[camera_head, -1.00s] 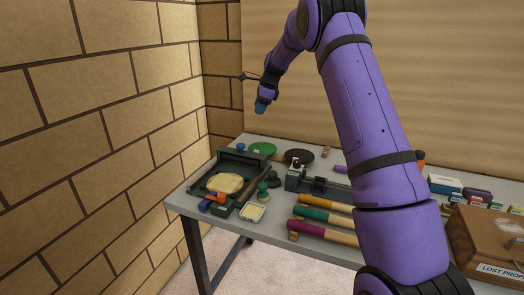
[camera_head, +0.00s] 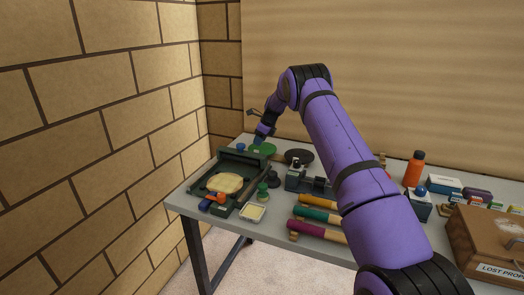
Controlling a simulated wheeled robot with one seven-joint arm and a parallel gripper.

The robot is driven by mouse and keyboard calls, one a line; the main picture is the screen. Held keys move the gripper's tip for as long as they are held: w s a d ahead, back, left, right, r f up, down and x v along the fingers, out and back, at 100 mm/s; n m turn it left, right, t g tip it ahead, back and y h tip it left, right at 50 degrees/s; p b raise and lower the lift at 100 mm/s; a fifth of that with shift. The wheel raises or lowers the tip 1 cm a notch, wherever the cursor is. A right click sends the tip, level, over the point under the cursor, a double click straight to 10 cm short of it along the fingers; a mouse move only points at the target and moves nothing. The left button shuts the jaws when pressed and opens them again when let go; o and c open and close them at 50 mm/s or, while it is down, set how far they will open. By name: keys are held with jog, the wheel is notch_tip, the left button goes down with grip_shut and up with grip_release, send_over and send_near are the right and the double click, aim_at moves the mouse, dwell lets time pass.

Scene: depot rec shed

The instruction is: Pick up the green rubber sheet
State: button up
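The green rubber sheet (camera_head: 267,150) looks like a round green disc lying flat at the back left of the grey table. A small blue knob-like thing sits left of it, and a black disc lies to its right. My gripper (camera_head: 258,141) points down over the left part of the green sheet and hides some of it. Whether the fingertips touch the sheet cannot be told. The fingers are too small to show if they are open or shut.
The black disc (camera_head: 299,156) is close on the right. A brick wall (camera_head: 110,130) rises on the left.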

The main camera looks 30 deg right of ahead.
jog(key=x, duration=0.5)
jog(key=shift+s+d+f, duration=0.1)
jog(key=shift+f, duration=0.35)
grip_shut()
